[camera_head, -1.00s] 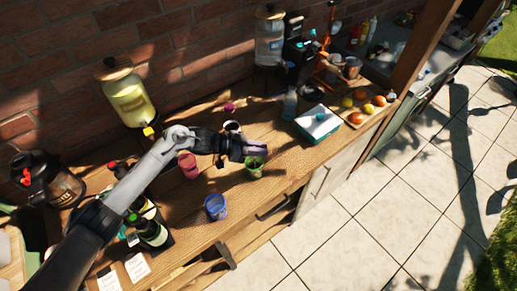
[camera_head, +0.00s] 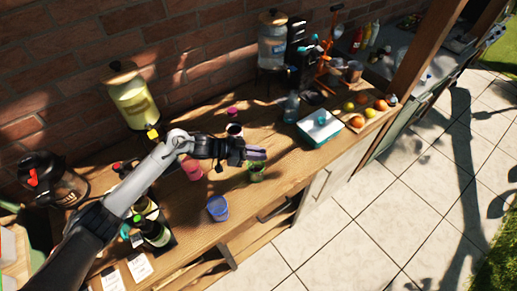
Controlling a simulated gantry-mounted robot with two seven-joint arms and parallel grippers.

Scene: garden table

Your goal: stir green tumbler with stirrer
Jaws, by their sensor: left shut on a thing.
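The green tumbler (camera_head: 257,174) stands on the wooden counter (camera_head: 290,165), right of centre in the head view. My left gripper (camera_head: 258,153) is just above the tumbler's mouth and covers part of its rim. Its jaws are shut on a thin thing, the stirrer, which is too small and dark to make out against the fingers. I cannot tell how deep the stirrer reaches into the tumbler. My right gripper is not in view.
A dark-filled cup (camera_head: 234,130) and magenta cup (camera_head: 232,113) stand behind the gripper.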

